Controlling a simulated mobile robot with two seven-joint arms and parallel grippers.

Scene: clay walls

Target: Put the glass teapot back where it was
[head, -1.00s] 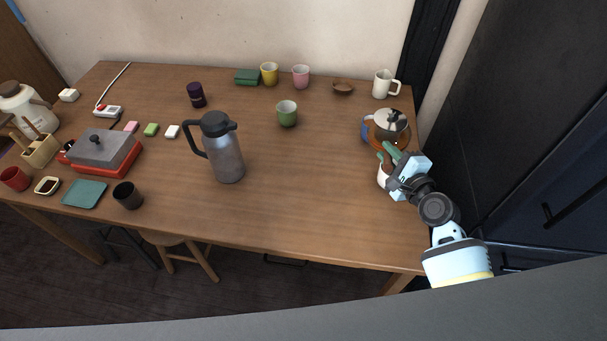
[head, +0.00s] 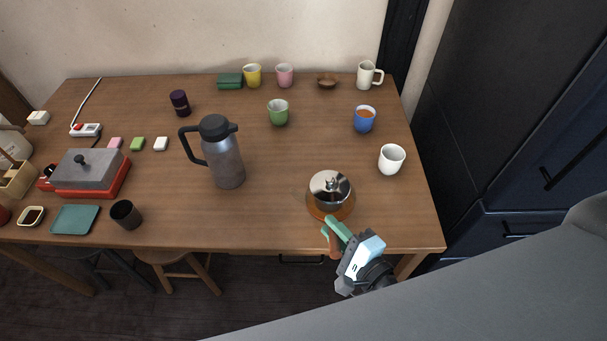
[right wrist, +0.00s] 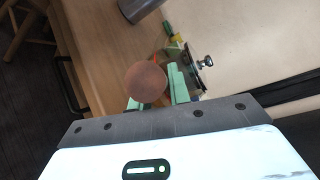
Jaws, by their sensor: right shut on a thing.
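The glass teapot (head: 318,208) has a shiny metal lid and amber liquid in its lower part. It is over the front right part of the table, looking upright; I cannot tell whether it touches the wood. My right gripper (head: 337,232), with green fingers, is shut on the teapot's brown handle at the table's front edge. In the right wrist view the handle's round brown end (right wrist: 146,83) sits between the fingers (right wrist: 160,95), and the lid's knob (right wrist: 206,62) shows beyond. My left gripper is not in view.
A blue cup (head: 364,124) with orange-brown contents and a white cup (head: 391,160) stand at the right. A dark grey jug (head: 226,160) stands left of the teapot, and a green cup (head: 278,114) behind. The table (head: 270,220) is bare between jug and teapot.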

